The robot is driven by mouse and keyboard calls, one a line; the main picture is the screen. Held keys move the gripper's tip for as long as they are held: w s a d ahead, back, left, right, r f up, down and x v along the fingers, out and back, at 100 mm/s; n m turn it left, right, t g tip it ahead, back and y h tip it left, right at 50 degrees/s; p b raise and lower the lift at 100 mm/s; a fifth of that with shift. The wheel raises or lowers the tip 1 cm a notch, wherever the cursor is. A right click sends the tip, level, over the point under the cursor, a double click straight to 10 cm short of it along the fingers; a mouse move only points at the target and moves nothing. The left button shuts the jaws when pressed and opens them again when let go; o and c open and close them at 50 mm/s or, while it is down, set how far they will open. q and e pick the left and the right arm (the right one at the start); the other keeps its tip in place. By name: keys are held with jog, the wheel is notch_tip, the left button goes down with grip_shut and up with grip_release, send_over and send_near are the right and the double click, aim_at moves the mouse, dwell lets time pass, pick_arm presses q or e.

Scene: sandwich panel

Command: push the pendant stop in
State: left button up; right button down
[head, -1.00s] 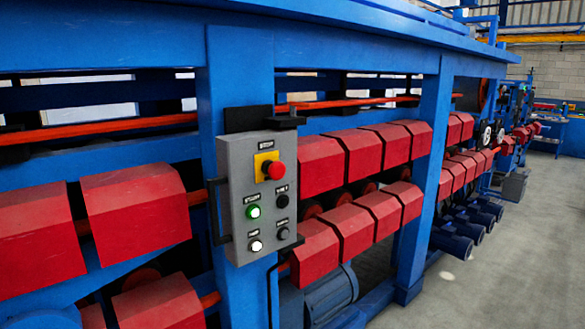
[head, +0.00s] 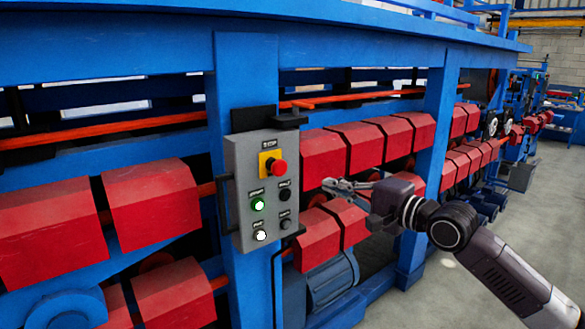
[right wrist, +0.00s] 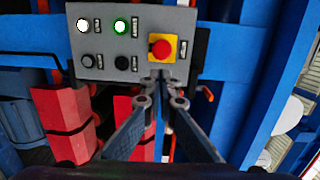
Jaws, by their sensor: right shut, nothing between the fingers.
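The pendant is a grey control box (head: 243,185) on a blue post in the head view. Its stop is a red mushroom button (head: 278,168) on a yellow plate at the upper right of the box. The red button also shows in the right wrist view (right wrist: 160,48), just beyond the fingertips. My right gripper (head: 328,184) is shut and empty, to the right of the box and a little lower than the button. In the right wrist view its fingers (right wrist: 161,80) meet below the button, apart from it as far as I can tell. My left gripper is not in view.
The box also carries a lit green button (head: 258,204), a lit white button (head: 261,236) and two dark buttons. Red covers (head: 323,155) line the blue machine behind my right gripper. Bare floor (head: 470,270) lies at the right.

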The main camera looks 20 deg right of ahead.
jog(key=shift+a+r, duration=0.15)
jog(key=shift+r, duration=0.05)
jog(key=p, duration=0.6)
send_near(282, 168)
jog(key=x, duration=0.5)
jog(key=shift+w+r, duration=0.1)
jog(key=shift+w, duration=0.3)
jog(key=shift+w+a, duration=0.35)
jog(key=shift+w, duration=0.25)
